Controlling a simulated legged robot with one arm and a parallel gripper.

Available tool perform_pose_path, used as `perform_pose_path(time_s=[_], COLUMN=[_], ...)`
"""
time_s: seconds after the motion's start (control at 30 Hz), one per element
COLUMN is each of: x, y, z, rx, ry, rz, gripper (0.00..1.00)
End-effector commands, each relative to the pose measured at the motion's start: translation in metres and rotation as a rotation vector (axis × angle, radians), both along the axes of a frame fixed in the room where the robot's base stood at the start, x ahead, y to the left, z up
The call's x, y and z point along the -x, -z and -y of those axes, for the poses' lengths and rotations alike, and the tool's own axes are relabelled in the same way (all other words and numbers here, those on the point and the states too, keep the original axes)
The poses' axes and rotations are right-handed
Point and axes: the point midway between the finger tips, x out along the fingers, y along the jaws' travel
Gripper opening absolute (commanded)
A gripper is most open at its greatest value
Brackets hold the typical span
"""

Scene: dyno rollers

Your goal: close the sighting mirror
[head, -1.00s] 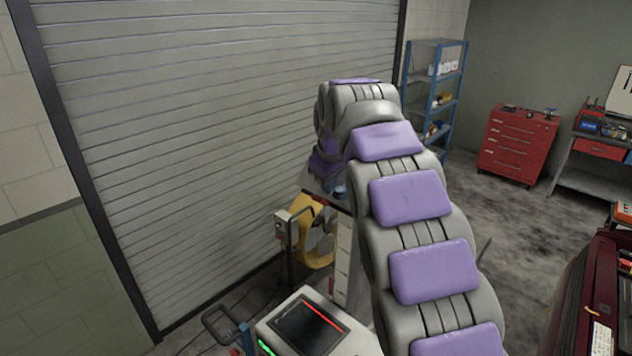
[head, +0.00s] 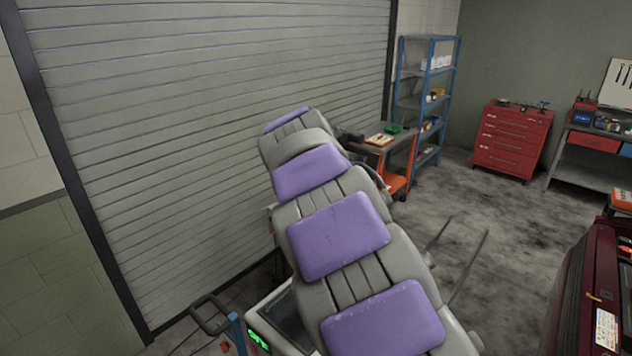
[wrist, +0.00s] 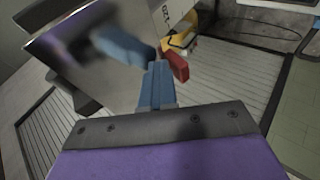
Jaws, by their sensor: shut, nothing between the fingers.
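In the wrist view, a flat, shiny grey panel (wrist: 85,60), which looks like the sighting mirror, fills the upper left and stands tilted. It carries a blurred blue reflection of my fingers. My gripper (wrist: 158,75) points up the picture, with its blue fingers together and nothing between them. The fingertips are at the panel's right edge; I cannot tell if they touch it. A red block (wrist: 179,66) is just right of the fingertips. In the head view my arm covers the middle, and neither the gripper nor the mirror can be seen.
A console (head: 262,328) with a green display is partly behind my arm, beside a dark handle (head: 207,312). The roller shutter (head: 200,130) is behind. An orange cart (head: 393,178), blue shelf (head: 427,95) and red cabinet (head: 510,140) stand further back. A dark red car (head: 590,290) is at the right.

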Motion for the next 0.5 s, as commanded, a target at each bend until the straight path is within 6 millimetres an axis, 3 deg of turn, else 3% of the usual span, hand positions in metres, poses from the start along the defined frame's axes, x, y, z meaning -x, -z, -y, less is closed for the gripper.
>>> perform_pose_path(time_s=[0.1, 0.5], x=[-0.006, -0.023], y=[0.02, 0.043], z=[0.003, 0.015], rx=[0.07, 0.209], ry=[0.002, 0.001], rz=[0.075, 0.261], gripper=[0.0, 0.0])
